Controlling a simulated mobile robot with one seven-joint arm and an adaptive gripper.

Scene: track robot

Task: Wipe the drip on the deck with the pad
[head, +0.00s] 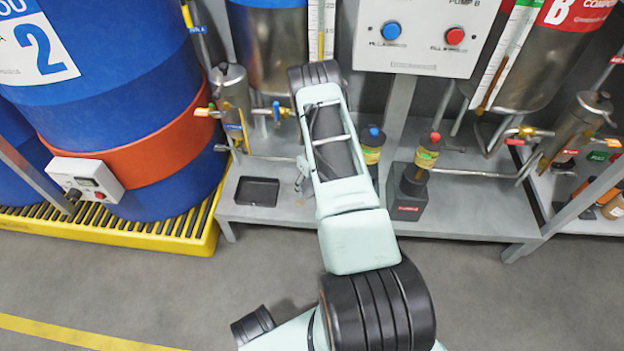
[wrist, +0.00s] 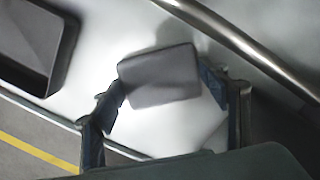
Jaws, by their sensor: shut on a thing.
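My gripper (wrist: 162,84) is shut on a grey, block-shaped pad (wrist: 158,74), with a dark finger on each side of it. The pad is over the light grey deck (wrist: 105,35) in the wrist view, and I cannot tell whether it touches the deck. In the head view the deck (head: 470,212) is the metal bench below the tanks. My arm covers its middle there and mostly hides the gripper and pad. I see no drip in either view; the pad or arm may hide it.
A black shallow tray (head: 257,191) lies on the deck, left of the pad in the wrist view (wrist: 22,45). A metal pipe (wrist: 235,40) runs close behind the pad.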

